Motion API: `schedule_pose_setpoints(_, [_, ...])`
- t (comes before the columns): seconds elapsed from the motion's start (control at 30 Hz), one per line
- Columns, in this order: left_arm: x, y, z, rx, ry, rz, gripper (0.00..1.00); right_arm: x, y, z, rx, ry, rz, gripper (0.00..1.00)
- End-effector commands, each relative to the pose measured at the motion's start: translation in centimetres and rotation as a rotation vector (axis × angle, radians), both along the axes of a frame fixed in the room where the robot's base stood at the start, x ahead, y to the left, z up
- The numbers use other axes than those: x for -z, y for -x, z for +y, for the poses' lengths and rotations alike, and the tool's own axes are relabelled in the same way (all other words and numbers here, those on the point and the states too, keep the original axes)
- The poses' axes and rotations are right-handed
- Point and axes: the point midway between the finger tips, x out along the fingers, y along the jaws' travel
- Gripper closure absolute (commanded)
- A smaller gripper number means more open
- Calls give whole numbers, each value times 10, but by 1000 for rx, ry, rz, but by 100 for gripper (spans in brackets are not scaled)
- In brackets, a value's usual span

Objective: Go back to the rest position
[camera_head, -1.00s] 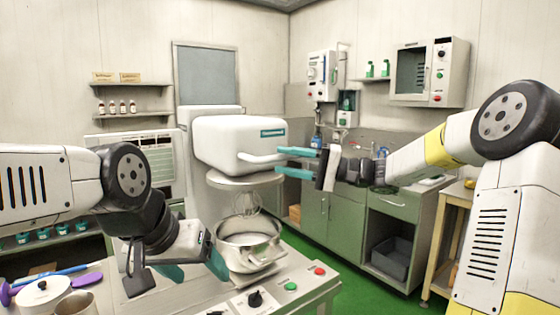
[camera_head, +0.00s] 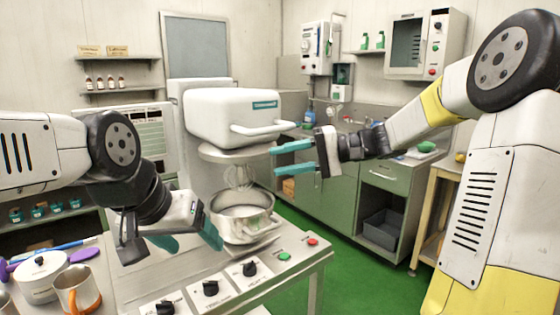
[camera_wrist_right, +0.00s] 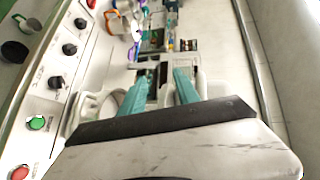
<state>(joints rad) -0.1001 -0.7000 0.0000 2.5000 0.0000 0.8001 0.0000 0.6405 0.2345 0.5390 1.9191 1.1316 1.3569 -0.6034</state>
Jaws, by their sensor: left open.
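My left gripper (camera_head: 188,239) is open and empty in the head view. Its teal fingers are apart, just left of the steel mixing bowl (camera_head: 240,215), over the machine's table; whether a finger touches the bowl I cannot tell. My right gripper (camera_head: 292,158) is open and empty, its two teal fingers pointing left. In the head view it appears right of and slightly below the white handle (camera_head: 265,129) of the mixer head (camera_head: 230,108). Its parted fingers also show in the right wrist view (camera_wrist_right: 160,88), with nothing between them.
A whisk (camera_head: 238,176) hangs over the bowl. Knobs and buttons line the front panel (camera_head: 232,282). Green cabinets (camera_head: 333,192) stand behind my right gripper. Green floor (camera_head: 345,262) is clear at right.

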Motion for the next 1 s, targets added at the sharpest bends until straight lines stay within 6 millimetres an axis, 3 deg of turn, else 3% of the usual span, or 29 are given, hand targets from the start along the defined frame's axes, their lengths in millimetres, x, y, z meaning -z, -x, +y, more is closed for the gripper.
schedule_pose_setpoints(0.07, [0,0,0,0,0,0,31,22,38,16,-26,211,13,62])
schedule_pose_setpoints(0.17, [0,0,0,0,0,0,31,49,79,12,-17,457,11,62])
schedule_pose_setpoints(0.3, [0,0,0,0,0,0,31,72,127,-16,44,748,-47,62])
schedule_pose_setpoints(0.5, [0,0,0,0,0,0,31,82,174,-71,187,1022,-209,62])
schedule_pose_setpoints(0.7, [0,0,0,0,0,0,31,83,193,-105,291,1119,-345,62])
schedule_pose_setpoints(1.0, [0,0,0,0,0,0,31,83,196,-114,320,1138,-383,62])
